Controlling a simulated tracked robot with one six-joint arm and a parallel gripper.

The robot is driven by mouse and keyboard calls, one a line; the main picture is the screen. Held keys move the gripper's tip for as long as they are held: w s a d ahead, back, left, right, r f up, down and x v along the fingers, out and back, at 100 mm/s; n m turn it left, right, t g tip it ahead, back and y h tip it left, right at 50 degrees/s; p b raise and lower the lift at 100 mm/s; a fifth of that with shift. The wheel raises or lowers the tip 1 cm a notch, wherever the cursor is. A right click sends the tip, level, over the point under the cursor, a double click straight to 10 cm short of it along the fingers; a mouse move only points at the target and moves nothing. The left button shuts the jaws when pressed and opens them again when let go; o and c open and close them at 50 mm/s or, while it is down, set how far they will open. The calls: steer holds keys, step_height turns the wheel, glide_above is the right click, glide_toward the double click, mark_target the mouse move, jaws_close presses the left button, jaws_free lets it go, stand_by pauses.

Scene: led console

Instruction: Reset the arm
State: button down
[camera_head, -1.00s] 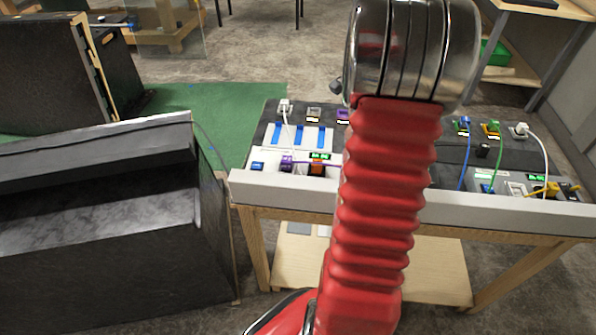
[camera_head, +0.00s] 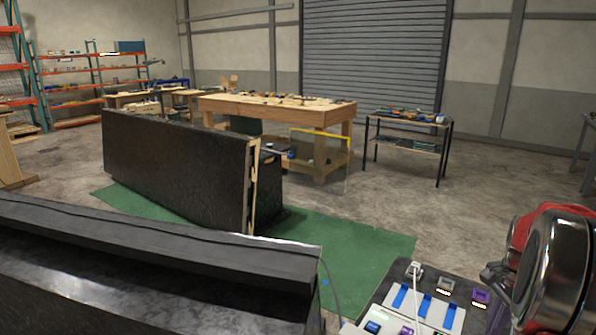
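My red arm with its shiny metal joint shows at the right edge of the head view, in front of the console. My gripper is not in view. The LED console (camera_head: 405,268) is at the lower right, only partly in the picture. Its white panel with blue strips (camera_head: 423,303), a white plug (camera_head: 416,268) and a purple connector (camera_head: 481,296) show. The rest of the console is hidden by my arm or cut off by the frame.
A long black box (camera_head: 150,245) fills the lower left. A black panel (camera_head: 180,165) stands on a green mat (camera_head: 345,245). Behind are a wooden workbench (camera_head: 270,108), a small dark table (camera_head: 408,125) and orange shelves (camera_head: 75,85). Concrete floor is open at right centre.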

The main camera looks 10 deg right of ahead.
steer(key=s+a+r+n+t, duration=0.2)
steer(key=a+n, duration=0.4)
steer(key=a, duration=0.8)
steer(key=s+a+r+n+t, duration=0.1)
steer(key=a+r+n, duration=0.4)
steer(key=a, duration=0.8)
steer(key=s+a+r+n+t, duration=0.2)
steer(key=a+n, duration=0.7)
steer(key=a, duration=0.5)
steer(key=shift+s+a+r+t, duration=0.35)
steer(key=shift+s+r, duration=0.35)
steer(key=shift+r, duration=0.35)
